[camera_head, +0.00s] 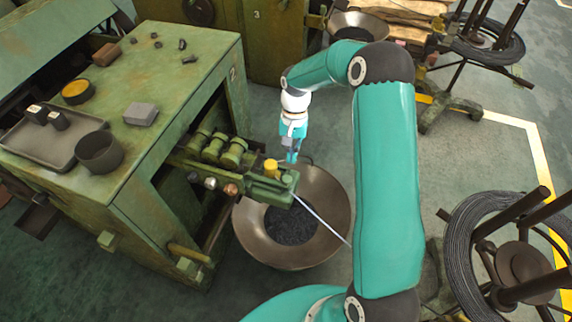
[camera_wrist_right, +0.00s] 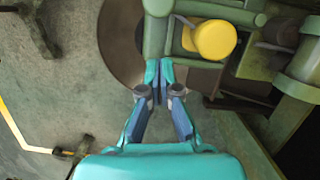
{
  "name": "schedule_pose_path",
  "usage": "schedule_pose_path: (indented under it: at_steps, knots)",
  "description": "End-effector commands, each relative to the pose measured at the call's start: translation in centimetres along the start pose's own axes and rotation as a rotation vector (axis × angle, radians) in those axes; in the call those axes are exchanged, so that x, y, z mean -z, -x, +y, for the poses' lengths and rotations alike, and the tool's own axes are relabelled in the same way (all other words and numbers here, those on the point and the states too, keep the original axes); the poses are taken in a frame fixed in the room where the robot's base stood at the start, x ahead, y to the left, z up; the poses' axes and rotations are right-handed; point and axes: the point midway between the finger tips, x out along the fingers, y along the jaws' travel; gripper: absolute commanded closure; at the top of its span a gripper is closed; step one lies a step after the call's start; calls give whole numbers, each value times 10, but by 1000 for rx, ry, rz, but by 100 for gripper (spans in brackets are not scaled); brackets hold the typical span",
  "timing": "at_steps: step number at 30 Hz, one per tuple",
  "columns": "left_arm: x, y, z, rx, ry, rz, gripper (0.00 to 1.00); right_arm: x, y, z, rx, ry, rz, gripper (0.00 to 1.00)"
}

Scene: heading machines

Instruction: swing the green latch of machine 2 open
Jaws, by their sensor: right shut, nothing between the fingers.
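Machine 2 (camera_head: 185,75) is the worn green machine at the left, marked with a 2. Its green arm (camera_head: 265,190) with a yellow knob (camera_head: 270,167) sticks out over a bowl. My right gripper (camera_head: 292,157) is just beyond this arm, pointing down, shut and empty. In the right wrist view the closed fingertips (camera_wrist_right: 160,72) are at the near end of a green bar (camera_wrist_right: 157,32), left of the yellow knob (camera_wrist_right: 214,39). This bar may be the latch; I cannot tell whether the fingertips touch it. My left gripper is not in view.
A wide metal bowl (camera_head: 335,205) with dark small pieces stands under the green arm. A thin rod (camera_head: 320,218) slants over it. A wire coil stand (camera_head: 480,235) is at the right. Machine 3 (camera_head: 270,50) is behind. Open floor lies behind the bowl.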

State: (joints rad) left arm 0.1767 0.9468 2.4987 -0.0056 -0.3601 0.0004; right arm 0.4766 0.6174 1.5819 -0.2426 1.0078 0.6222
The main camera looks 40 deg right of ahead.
Motion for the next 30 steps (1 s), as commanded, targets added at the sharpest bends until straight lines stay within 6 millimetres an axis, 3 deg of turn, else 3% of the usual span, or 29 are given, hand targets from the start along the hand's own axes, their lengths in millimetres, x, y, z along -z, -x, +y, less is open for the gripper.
schedule_pose_path:
  at_steps: [3, 9, 20, 21, 24, 30]
  knots:
    - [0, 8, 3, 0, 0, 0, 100, -19, -2, 0, -1, 3, -1, 100]
    - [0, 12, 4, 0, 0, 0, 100, -33, -9, 0, 0, 1, 1, 100]
    - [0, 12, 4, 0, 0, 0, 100, -36, -11, 0, 1, 0, 2, 100]
    - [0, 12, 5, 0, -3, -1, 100, -48, -14, -10, -1, 7, 0, 100]
    - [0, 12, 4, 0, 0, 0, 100, -39, -12, -3, 2, -4, 2, 100]
    - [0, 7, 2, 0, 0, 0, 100, -40, -14, -2, 9, -35, 2, 100]
